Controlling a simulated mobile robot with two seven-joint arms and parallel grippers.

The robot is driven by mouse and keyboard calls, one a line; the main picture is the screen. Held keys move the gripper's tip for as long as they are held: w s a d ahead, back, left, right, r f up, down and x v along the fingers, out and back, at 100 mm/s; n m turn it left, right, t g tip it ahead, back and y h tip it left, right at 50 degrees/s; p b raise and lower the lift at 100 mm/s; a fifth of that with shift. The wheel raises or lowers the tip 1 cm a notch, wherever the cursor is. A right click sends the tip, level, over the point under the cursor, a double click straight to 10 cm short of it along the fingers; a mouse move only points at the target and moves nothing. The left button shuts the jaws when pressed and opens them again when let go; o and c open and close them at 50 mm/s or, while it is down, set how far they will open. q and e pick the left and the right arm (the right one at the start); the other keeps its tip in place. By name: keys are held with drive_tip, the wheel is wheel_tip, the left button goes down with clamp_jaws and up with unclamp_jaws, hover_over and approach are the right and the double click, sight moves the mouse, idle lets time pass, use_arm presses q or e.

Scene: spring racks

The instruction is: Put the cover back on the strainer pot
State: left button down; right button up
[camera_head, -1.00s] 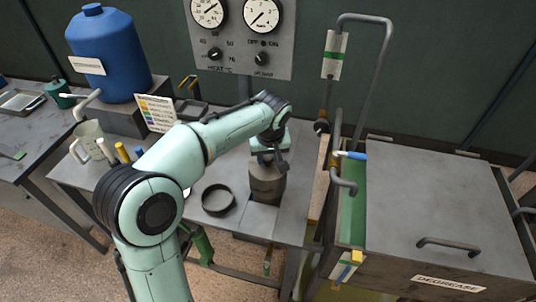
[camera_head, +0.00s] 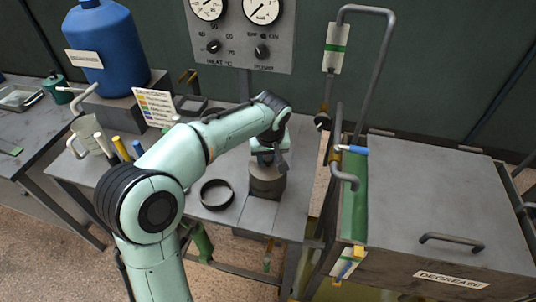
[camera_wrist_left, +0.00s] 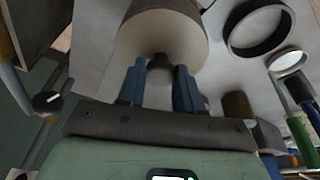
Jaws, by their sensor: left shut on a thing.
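The strainer pot (camera_head: 268,185) is a grey-brown cylinder standing on the bench. My left gripper (camera_head: 266,158) is right above it, pointing down. In the left wrist view its two blue fingers (camera_wrist_left: 160,78) are shut on a small knob (camera_wrist_left: 160,66) in the middle of a round, pale grey-brown cover (camera_wrist_left: 160,42). The cover is over the pot. I cannot tell whether it sits fully down on the rim, as the gripper hides part of the top. My right gripper is not in view.
A dark open ring (camera_head: 217,194) lies on the bench left of the pot, and also shows in the left wrist view (camera_wrist_left: 258,28). A wooden post and pipes (camera_head: 323,175) and the degrease tank (camera_head: 430,210) are to the right. A blue drum (camera_head: 103,45) stands back left.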

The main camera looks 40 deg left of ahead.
use_arm(q)
drive_tip(key=shift+f+b, duration=0.3)
drive_tip(key=shift+f, duration=0.15)
drive_tip(key=c, duration=0.7)
unclamp_jaws()
drive_tip(key=shift+o, duration=0.2)
drive_tip(key=p+v, duration=0.2)
drive_tip(key=v, duration=1.1)
drive_tip(key=shift+r, duration=0.15)
drive_tip(key=shift+s, duration=0.1)
